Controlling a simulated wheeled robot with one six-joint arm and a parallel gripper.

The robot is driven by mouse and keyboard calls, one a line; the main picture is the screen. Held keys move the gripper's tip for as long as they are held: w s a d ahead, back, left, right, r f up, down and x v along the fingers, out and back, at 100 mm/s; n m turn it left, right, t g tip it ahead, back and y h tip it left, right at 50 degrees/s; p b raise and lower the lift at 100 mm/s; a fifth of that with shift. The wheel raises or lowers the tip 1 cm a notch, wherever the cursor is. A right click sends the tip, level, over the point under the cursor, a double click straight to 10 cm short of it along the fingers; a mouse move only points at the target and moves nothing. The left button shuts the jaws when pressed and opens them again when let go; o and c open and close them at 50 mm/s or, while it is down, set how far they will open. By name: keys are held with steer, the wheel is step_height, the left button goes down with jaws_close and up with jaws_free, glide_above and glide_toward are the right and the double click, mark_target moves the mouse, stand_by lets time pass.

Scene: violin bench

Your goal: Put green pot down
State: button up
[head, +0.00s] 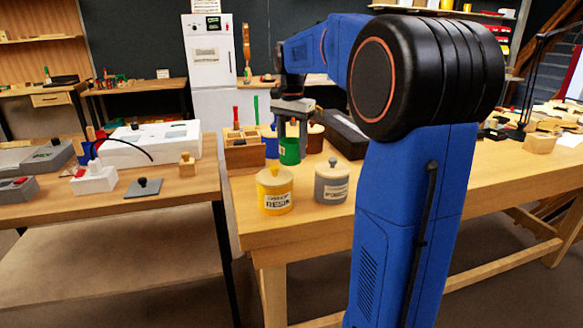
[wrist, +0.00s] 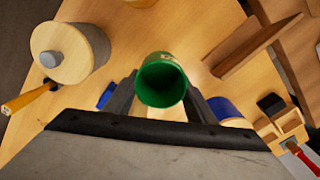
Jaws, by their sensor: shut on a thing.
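The green pot (head: 289,152) is a small open-topped cylinder with a pale label, upright over the near-left part of the right-hand bench. My gripper (head: 291,137) points down from above and is shut on it. In the wrist view the green pot (wrist: 162,82) sits between the two dark fingers, and its open mouth faces the camera and looks empty. I cannot tell whether its base touches the bench top (head: 418,180). A blue pot (head: 270,142) is just behind and left of it, and a brown pot (head: 315,141) is at its right.
A yellow lidded jar (head: 275,192) and a grey lidded jar (head: 331,185) stand in front of the green pot. A wooden rack (head: 243,154) with tools is at its left, a dark case (head: 345,134) behind right. Bare bench shows between the jars and rack.

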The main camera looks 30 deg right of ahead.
mark_target(292, 163)
steer(key=shift+f, duration=2.9)
steer(key=shift+f, duration=0.1)
steer(key=o, duration=1)
step_height(292, 163, up, 12)
steer(key=shift+r, duration=0.15)
steer(key=shift+s, duration=0.1)
